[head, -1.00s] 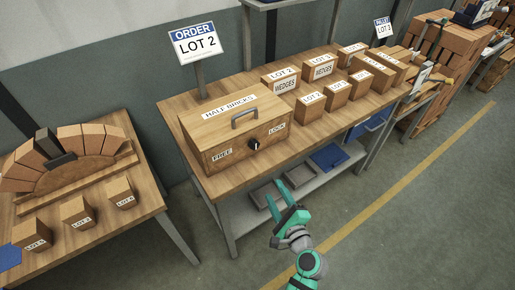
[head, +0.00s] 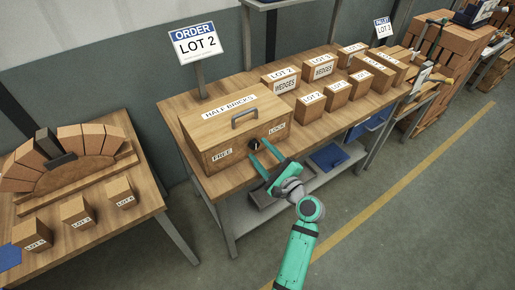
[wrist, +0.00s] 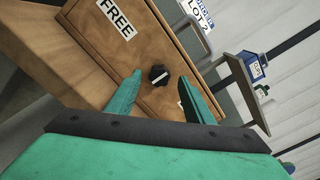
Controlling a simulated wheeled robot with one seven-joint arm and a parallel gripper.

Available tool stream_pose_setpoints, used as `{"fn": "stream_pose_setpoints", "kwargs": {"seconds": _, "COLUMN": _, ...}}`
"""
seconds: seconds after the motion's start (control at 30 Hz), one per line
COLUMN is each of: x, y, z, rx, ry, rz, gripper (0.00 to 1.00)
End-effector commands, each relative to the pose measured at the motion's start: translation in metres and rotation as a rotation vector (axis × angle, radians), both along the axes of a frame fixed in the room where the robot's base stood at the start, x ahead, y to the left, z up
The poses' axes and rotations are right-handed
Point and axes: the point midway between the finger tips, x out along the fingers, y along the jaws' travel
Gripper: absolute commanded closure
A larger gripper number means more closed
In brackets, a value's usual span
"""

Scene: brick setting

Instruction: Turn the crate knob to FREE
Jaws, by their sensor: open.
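The wooden HALF BRICKS crate (head: 232,128) sits on the workbench with a grey handle on its lid. Its dark round knob (head: 254,144) is on the front face, between the FREE label (head: 222,154) and the LOCK label (head: 277,130). The knob (wrist: 158,75) carries a pale line; I cannot tell surely which label it points to. My gripper (head: 261,152) is open in front of the crate face. In the wrist view its fingers (wrist: 159,76) lie on either side of the knob with gaps; contact is not visible. The right finger partly hides the LOCK label.
Several labelled boxes (head: 310,102) stand right of the crate on the bench (head: 215,183). An ORDER LOT 2 sign (head: 196,42) stands behind it. A lower shelf with trays (head: 328,157) lies below. A left table (head: 120,215) holds a brick arch. The floor in front is clear.

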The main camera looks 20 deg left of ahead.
Motion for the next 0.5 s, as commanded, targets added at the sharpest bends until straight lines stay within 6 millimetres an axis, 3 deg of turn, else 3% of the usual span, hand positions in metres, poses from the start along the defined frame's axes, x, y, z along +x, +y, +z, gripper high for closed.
{"fn": "stream_pose_setpoints", "kwargs": {"seconds": 0.2, "x": 0.013, "y": 0.017, "z": 0.000, "rx": 0.000, "ry": 0.000, "rz": 0.001, "gripper": 0.53}}
{"fn": "stream_pose_setpoints", "kwargs": {"seconds": 0.5, "x": 0.015, "y": 0.020, "z": 0.000, "rx": 0.000, "ry": 0.000, "rz": 0.000, "gripper": 0.53}}
